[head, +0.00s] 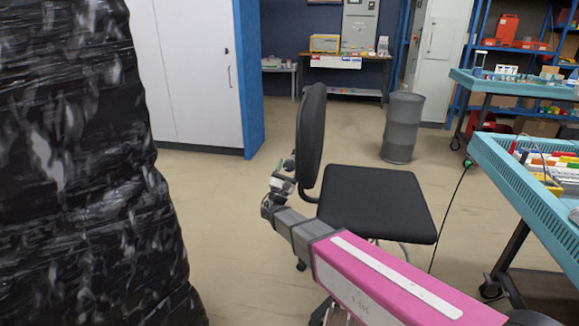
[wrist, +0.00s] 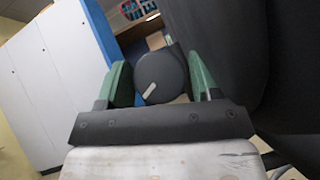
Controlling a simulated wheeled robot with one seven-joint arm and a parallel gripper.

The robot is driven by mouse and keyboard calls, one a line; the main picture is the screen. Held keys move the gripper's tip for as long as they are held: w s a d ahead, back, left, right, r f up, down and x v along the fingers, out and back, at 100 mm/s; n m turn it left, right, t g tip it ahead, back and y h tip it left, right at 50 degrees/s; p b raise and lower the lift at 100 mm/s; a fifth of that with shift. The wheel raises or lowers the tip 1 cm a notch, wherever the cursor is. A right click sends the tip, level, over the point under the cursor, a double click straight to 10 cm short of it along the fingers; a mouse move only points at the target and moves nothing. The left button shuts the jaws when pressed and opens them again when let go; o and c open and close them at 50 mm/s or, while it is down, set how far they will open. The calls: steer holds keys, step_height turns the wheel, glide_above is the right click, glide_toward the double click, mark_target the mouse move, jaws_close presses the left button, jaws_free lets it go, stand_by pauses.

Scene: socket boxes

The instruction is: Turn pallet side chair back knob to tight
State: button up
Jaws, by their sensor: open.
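The black office chair (head: 374,203) stands in the middle of the head view, its backrest (head: 311,125) seen nearly edge-on. In the wrist view the chair back knob (wrist: 160,72) is a dark round disc with a short pale mark (wrist: 150,91) pointing to the lower left. My gripper (wrist: 158,66) is open, with one green finger on each side of the knob. I cannot tell whether either finger touches it. In the head view my gripper (head: 283,178) is behind the backrest, on its left side; the knob is too small there to make out clearly.
A black-wrapped pallet stack (head: 80,170) fills the left. A white cabinet (head: 190,70) with a blue side stands behind. A turquoise workbench (head: 515,178) is at the right, and a grey drum (head: 402,128) stands behind the chair. Floor between cabinet and drum is clear.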

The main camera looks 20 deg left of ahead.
steer(key=shift+w+r, duration=0.3)
steer(key=c, duration=0.6)
steer(key=shift+c, duration=0.2)
